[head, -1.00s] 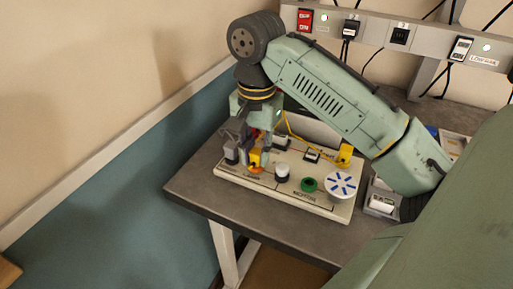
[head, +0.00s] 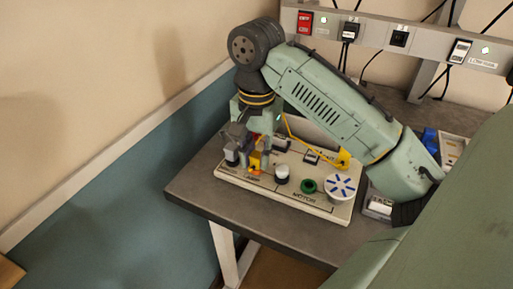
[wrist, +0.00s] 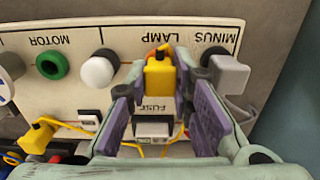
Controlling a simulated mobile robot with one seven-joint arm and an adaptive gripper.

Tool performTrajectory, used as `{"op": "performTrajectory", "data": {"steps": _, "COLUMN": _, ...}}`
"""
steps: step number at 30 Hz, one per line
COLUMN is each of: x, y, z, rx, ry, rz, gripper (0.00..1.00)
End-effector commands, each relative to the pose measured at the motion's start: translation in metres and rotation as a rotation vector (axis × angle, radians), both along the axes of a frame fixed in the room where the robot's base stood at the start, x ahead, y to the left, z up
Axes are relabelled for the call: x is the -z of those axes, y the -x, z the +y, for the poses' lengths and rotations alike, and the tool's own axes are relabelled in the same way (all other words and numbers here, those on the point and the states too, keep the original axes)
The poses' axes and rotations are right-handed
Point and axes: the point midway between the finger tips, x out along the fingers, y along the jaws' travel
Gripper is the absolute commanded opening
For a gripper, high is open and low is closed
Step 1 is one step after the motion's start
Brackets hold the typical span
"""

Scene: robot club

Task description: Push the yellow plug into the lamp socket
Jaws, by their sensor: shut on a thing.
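The yellow plug (wrist: 160,76) is between the fingers of my gripper (wrist: 160,68), which is shut on it; it also shows in the head view (head: 255,161). The plug is upright over the orange lamp socket (head: 254,173), by the LAMP label. A bit of orange shows past the plug's far side in the wrist view (wrist: 158,49). Plug and socket are lined up closely, but the plug hides the socket opening, so I cannot tell how deep it sits. A yellow wire runs from the plug's board area to a second yellow plug (wrist: 38,137).
The cream board (head: 300,198) lies on a grey table (head: 203,198). Beside the socket are a grey plug at MINUS (wrist: 229,75) and a white lamp knob (wrist: 98,70). A green ring (wrist: 52,66) and a white fan disc (head: 340,187) are farther along. A fuse block (wrist: 153,130) sits close by.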

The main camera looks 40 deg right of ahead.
Motion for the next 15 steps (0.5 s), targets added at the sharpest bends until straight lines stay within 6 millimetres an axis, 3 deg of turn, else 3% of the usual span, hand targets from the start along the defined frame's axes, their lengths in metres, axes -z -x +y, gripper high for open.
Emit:
{"op": "performTrajectory", "data": {"steps": 1, "x": 0.0015, "y": 0.0005, "z": 0.0001, "rx": 0.000, "ry": -0.001, "rz": 0.003, "gripper": 0.00}}
{"op": "performTrajectory", "data": {"steps": 2, "x": 0.0015, "y": 0.0005, "z": 0.0001, "rx": 0.000, "ry": -0.001, "rz": 0.003, "gripper": 0.22}}
{"op": "performTrajectory", "data": {"steps": 12, "x": 0.0010, "y": 0.0003, "z": 0.0000, "rx": 0.000, "ry": -0.001, "rz": 0.002, "gripper": 0.44}}
{"op": "performTrajectory", "data": {"steps": 15, "x": 0.0009, "y": 0.0002, "z": 0.0000, "rx": 0.000, "ry": -0.001, "rz": 0.002, "gripper": 0.44}}
